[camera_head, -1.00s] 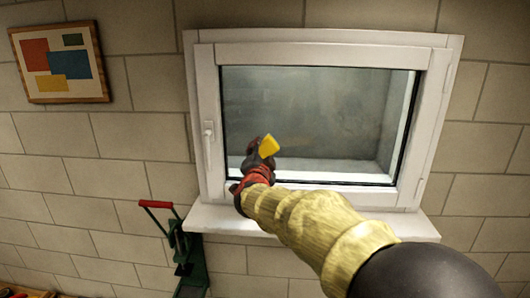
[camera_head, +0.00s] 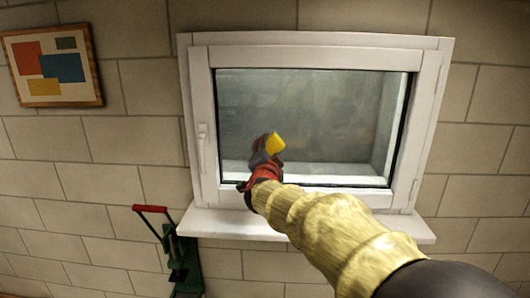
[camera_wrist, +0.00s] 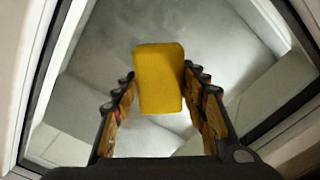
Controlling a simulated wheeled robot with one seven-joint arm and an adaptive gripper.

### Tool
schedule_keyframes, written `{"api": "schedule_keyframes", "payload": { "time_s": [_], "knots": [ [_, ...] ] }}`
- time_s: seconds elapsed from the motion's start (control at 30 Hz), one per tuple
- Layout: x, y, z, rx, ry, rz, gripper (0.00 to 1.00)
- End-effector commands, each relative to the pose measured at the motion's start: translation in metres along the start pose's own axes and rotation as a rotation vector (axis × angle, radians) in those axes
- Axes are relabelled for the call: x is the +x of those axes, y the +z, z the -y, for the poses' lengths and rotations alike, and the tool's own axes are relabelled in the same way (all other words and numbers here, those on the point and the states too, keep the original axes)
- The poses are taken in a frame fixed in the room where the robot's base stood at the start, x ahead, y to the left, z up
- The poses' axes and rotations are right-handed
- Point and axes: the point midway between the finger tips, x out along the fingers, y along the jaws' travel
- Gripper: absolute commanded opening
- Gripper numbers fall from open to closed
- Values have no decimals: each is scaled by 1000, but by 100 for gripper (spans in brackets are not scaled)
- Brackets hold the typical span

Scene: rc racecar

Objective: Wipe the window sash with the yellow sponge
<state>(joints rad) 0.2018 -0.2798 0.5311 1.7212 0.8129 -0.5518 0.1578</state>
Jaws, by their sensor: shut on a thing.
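The window sash (camera_head: 300,195) is a white frame around a glass pane (camera_head: 330,110) on the block wall, with a handle (camera_head: 203,148) on its left side. My gripper (camera_head: 268,150) is in front of the lower left part of the pane. It is shut on the yellow sponge (camera_head: 276,142). In the wrist view the sponge (camera_wrist: 160,80) stands out between the two fingers (camera_wrist: 160,105), with the glass behind it. The frame edges show at both sides of that view. I cannot tell whether the sponge touches the glass. My arm hides part of the lower sash.
A white sill (camera_head: 230,224) juts out below the window. A green metal tool with a red handle (camera_head: 150,209) stands at the lower left. A framed picture (camera_head: 53,66) hangs on the wall at the upper left.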

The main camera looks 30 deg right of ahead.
Motion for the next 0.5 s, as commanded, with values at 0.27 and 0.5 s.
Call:
{"api": "schedule_keyframes", "payload": {
  "time_s": [0.27,0.5],
  "knots": [
    [-1,-18,-16,1,0,-6,23],
    [-2,-24,-20,1,1,-4,23]
  ]
}}
